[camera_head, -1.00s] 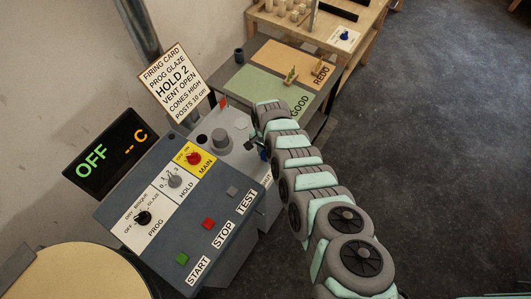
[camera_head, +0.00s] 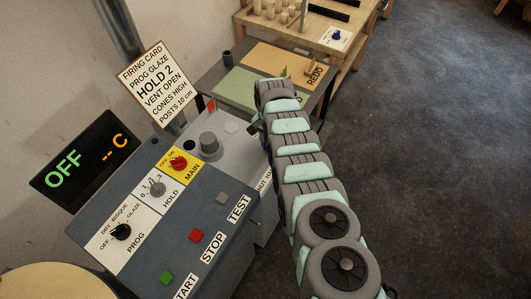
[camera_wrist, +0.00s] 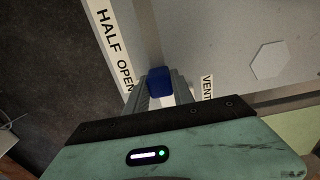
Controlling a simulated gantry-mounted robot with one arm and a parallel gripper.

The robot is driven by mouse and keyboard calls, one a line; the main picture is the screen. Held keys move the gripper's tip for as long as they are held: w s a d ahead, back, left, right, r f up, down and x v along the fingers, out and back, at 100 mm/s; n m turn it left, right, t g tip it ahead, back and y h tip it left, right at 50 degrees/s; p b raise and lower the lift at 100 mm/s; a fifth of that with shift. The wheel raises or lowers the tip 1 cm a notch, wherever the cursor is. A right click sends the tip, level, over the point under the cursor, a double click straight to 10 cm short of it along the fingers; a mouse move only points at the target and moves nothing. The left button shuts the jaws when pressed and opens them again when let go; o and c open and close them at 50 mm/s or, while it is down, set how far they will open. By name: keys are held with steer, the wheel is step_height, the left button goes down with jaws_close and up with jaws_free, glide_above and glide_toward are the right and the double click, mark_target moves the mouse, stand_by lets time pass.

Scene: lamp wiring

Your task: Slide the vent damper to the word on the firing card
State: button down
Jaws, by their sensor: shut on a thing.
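The firing card (camera_head: 160,82) stands behind the kiln panel and reads "VENT OPEN" among its lines. My gripper (camera_wrist: 160,88) is shut on the blue damper knob (camera_wrist: 159,84), one finger on each side. The knob stands beside the word OPEN on the white label strip (camera_wrist: 111,45), whose visible words are HALF and OPEN. A VENT label (camera_wrist: 207,88) is right of the fingers. In the head view my arm hides the knob and fingertips; part of the strip (camera_head: 265,180) shows "HUT HA".
The control panel (camera_head: 165,215) with knobs and START, STOP and TEST buttons lies left of my arm. A grey round knob or plug (camera_head: 209,143) sits on the kiln top. A table with green and orange mats (camera_head: 275,63) stands behind. The floor at right is clear.

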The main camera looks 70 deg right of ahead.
steer(key=shift+d, duration=0.1)
steer(key=c, duration=1.1)
jaws_free()
steer(key=shift+d, duration=0.1)
steer(key=shift+r+p, duration=1.1)
steer(key=shift+r, duration=4.35)
